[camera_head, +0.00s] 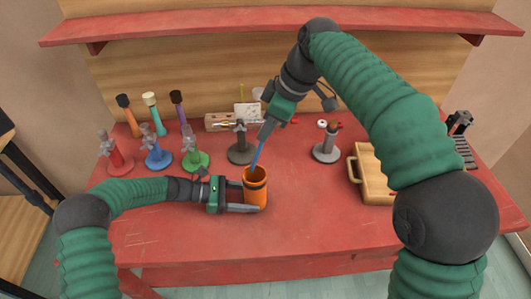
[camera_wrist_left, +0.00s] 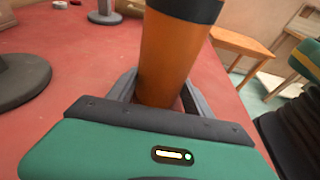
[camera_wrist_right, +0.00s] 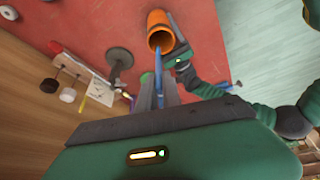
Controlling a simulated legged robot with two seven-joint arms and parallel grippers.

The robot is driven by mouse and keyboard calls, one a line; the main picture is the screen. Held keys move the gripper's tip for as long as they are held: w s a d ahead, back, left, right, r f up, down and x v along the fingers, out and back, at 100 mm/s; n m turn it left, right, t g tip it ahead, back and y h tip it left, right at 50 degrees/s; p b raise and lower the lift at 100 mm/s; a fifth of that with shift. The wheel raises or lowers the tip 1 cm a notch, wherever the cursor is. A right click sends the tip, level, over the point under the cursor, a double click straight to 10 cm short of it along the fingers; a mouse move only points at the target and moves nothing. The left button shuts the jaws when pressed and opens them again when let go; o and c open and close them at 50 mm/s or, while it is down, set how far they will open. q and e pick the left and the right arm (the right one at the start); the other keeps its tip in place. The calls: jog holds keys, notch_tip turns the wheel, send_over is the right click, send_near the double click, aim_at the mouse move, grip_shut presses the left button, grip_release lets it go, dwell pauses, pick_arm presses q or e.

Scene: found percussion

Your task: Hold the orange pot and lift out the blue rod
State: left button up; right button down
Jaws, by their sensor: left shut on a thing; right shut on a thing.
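The orange pot (camera_head: 256,194) stands upright on the red table, with a dark band near its rim. My left gripper (camera_head: 248,199) is shut around its side; in the left wrist view the pot (camera_wrist_left: 170,60) sits between both fingers. My right gripper (camera_head: 268,131) is above the pot, pointing down, shut on the blue rod (camera_head: 259,147). The rod hangs slightly tilted, its lower end at the pot's mouth. In the right wrist view the rod (camera_wrist_right: 158,65) reaches the opening of the pot (camera_wrist_right: 160,28). I cannot tell whether its tip is still inside.
Red (camera_head: 120,163), blue (camera_head: 158,159) and green (camera_head: 195,160) stands with clamps are at left. Grey stands (camera_head: 240,152) (camera_head: 326,152) are behind the pot. A wooden case (camera_head: 374,178) lies right. A red shelf (camera_head: 200,24) runs above. The front table is clear.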

notch_tip(320, 180, up, 5)
jog(key=shift+f, duration=0.1)
pick_arm(q)
jog(key=o, duration=1)
jog(key=shift+o, duration=0.2)
